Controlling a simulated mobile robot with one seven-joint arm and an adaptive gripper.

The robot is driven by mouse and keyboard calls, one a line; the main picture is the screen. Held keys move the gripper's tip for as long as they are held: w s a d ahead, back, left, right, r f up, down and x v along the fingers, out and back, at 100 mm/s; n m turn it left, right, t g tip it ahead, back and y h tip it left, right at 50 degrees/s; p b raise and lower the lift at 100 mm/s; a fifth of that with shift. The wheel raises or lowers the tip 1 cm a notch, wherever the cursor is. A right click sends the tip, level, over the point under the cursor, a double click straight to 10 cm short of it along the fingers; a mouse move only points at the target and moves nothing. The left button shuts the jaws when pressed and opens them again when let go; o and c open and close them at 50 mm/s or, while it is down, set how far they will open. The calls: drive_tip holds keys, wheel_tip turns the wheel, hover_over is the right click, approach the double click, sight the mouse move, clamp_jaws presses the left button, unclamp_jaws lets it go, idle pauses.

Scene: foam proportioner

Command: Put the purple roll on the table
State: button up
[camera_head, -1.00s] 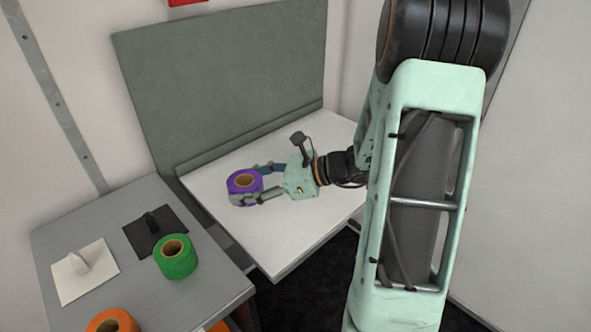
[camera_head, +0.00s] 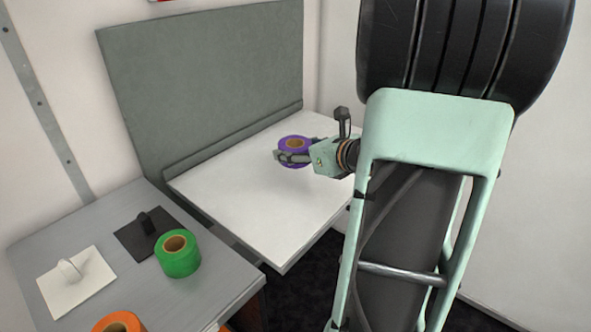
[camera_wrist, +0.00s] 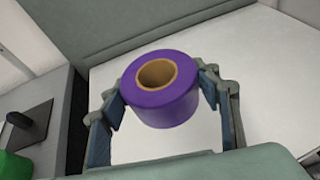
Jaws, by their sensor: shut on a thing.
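The purple roll (camera_head: 296,146) has a tan core and sits between the fingers of my gripper (camera_head: 290,156) over the far right part of the white table (camera_head: 240,205). In the wrist view the purple roll (camera_wrist: 160,92) is upright, with its hole facing up. The fingers of my gripper (camera_wrist: 158,105) are closed on its two sides. The white table (camera_wrist: 270,75) spreads behind and below it. I cannot tell whether the roll touches the table top or is held a little above it.
A grey cabinet top (camera_head: 210,285) at the left holds a green roll (camera_head: 178,254), an orange roll (camera_head: 118,322), a black plate (camera_head: 148,232) with a handle and a white plate (camera_head: 75,280) with a handle. A grey panel (camera_head: 205,90) stands behind the white table. The table's front left is clear.

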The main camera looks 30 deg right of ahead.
drive_tip(key=shift+s+d+r+m+h, duration=0.1)
drive_tip(key=shift+s+d+m+h, duration=0.1)
drive_tip(key=shift+d, duration=0.3)
drive_tip(key=shift+s+d+r+m+h, duration=0.1)
drive_tip(key=shift+d+m+h, duration=0.1)
drive_tip(key=shift+d, duration=0.25)
drive_tip(key=shift+w+d+f+h, duration=0.1)
drive_tip(key=shift+w+d+h, duration=0.05)
drive_tip(key=shift+d+h, duration=0.2)
drive_tip(key=b+x, duration=0.2)
drive_tip(key=x, duration=0.6)
hover_over(285, 170)
drive_tip(key=f, duration=0.3)
drive_tip(key=f+b, duration=0.1)
drive_tip(key=f, duration=0.1)
drive_tip(key=shift+s+a+f, duration=0.1)
drive_tip(key=shift+s+f, duration=0.1)
drive_tip(key=shift+s, duration=0.2)
drive_tip(key=shift+w+f, duration=0.3)
drive_tip(key=shift+f, duration=0.15)
drive_tip(key=shift+w+f+b, duration=0.1)
drive_tip(key=shift+f+b, duration=0.35)
drive_tip(key=shift+f, duration=1.1)
drive_tip(key=shift+f, duration=0.2)
drive_tip(key=o, duration=1.2)
